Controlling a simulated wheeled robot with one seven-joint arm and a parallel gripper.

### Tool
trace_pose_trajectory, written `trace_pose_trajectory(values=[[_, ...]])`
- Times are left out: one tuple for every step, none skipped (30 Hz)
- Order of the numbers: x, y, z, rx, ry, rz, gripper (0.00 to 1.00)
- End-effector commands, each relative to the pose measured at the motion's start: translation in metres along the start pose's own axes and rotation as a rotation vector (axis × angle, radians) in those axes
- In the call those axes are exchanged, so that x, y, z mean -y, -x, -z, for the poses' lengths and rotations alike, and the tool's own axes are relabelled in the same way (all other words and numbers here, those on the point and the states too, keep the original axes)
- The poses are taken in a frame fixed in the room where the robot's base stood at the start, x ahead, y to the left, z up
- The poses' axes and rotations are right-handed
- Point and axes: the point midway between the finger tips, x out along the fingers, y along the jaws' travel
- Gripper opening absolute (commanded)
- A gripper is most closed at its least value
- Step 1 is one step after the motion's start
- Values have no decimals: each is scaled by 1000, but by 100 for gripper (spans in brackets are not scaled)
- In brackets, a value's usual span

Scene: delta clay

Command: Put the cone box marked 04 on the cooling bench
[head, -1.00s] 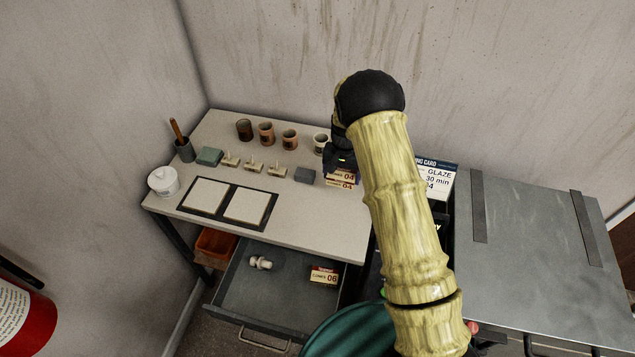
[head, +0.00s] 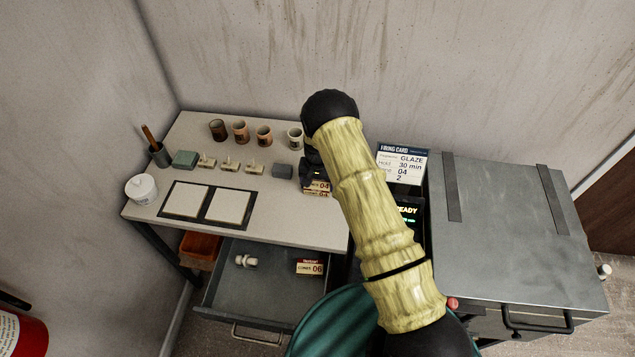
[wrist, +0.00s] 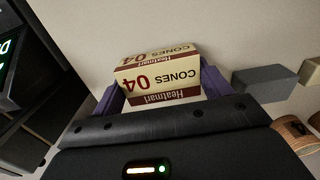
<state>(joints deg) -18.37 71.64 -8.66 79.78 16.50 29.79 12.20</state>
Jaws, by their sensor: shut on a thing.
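The cone box marked 04 (head: 317,188) is cream with maroon bands, at the right end of the pale-topped bench (head: 270,216). In the wrist view the box (wrist: 160,78) sits between my purple fingers, with "CONES 04" upside down. My gripper (head: 314,180) is shut on it from above; it also shows in the wrist view (wrist: 160,90). I cannot tell whether the box touches the bench top. My arm hides part of the bench's right side. No label shows which surface is the cooling bench.
A grey block (head: 282,171) stands just left of the box, several cups (head: 241,132) behind. Two white tiles (head: 229,206) lie front left. The open drawer (head: 250,290) holds a box marked 06 (head: 310,267). A grey metal cabinet (head: 510,240) and firing card (head: 402,165) stand right.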

Motion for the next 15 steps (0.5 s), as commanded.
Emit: trace_pose_trajectory(values=[[0, -2, 0, 0, 0, 0, 52], [0, -3, 0, -1, 0, 1, 52], [0, -4, 0, -1, -1, 1, 52], [0, -4, 0, -1, -1, 1, 52], [0, -4, 0, -2, -1, 1, 52], [0, -4, 0, -1, -1, 1, 52], [0, -4, 0, -1, -1, 1, 52], [0, -4, 0, -1, -1, 1, 52], [0, -4, 0, -1, -1, 1, 52], [0, -5, 0, -1, -1, 1, 52], [0, -6, 0, -1, -1, 1, 52], [0, -8, 0, -1, -1, 1, 52], [0, -8, 0, -1, -1, 1, 52], [0, -7, 0, -1, -1, 1, 83], [0, -7, 0, -1, -1, 1, 91]])
